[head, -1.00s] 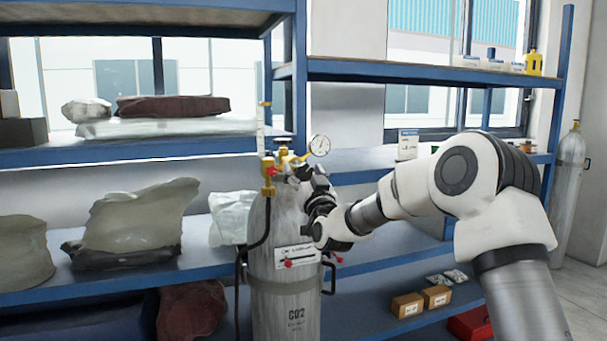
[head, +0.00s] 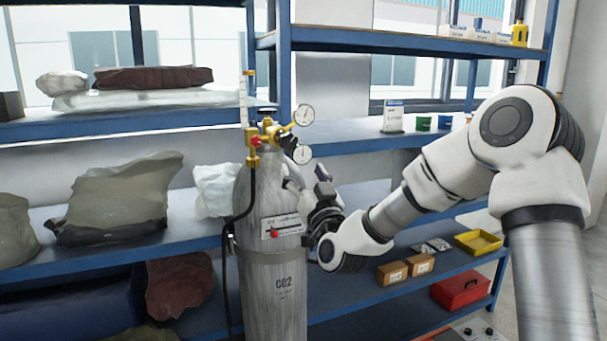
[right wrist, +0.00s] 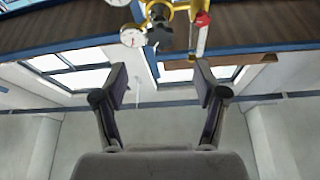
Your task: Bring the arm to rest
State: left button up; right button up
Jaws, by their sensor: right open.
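My right arm (head: 450,165) reaches in from the right in the head view, bent at the elbow. My right gripper (head: 307,180) is open beside the upper right side of a grey CO2 cylinder (head: 272,280). In the right wrist view the two fingers of my right gripper (right wrist: 160,84) are spread with nothing between them. The brass valve and regulator (head: 268,135) with two round gauges sit on top of the cylinder; the regulator also shows at the top of the right wrist view (right wrist: 168,14), beyond the fingertips. My left gripper is not in view.
Blue-edged shelves (head: 150,122) stand behind the cylinder. They hold wrapped sacks (head: 120,195), small green and blue tubs (head: 424,123), cardboard boxes (head: 392,273), a yellow tray (head: 478,243) and a red case (head: 460,290). A black hose (head: 251,190) hangs down the cylinder's left side.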

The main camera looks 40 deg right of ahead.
dwell(0.3)
jog(key=w+a+f+n+g+y+b, duration=0.1)
jog(key=a+f+n+g+y, duration=0.15)
jog(key=f, duration=0.95)
jog(key=w+a+f+n+g+y+b, duration=0.1)
jog(key=a+f+g, duration=0.15)
jog(key=f, duration=0.95)
jog(key=s+a+f+n+g+y, duration=0.1)
jog(key=s+a+f+g, duration=0.2)
jog(key=f, duration=0.7)
jog(key=s+a+f+n+g+y, duration=0.15)
jog(key=s+a+f, duration=0.35)
jog(key=f, duration=0.5)
jog(key=s+a+f+g+b, duration=0.1)
jog(key=s+a+f+g, duration=0.15)
jog(key=s+f, duration=0.55)
jog(key=s+a+f+g, duration=0.1)
jog(key=s+f+g, duration=0.3)
jog(key=s+f, duration=0.45)
jog(key=s+m+g, duration=0.1)
jog(key=s+g, duration=0.4)
jog(key=s, duration=0.9)
jog(key=shift+a+m+g, duration=0.2)
jog(key=shift+m+g, duration=0.1)
jog(key=shift+m, duration=0.1)
jog(key=shift+w+r, duration=0.1)
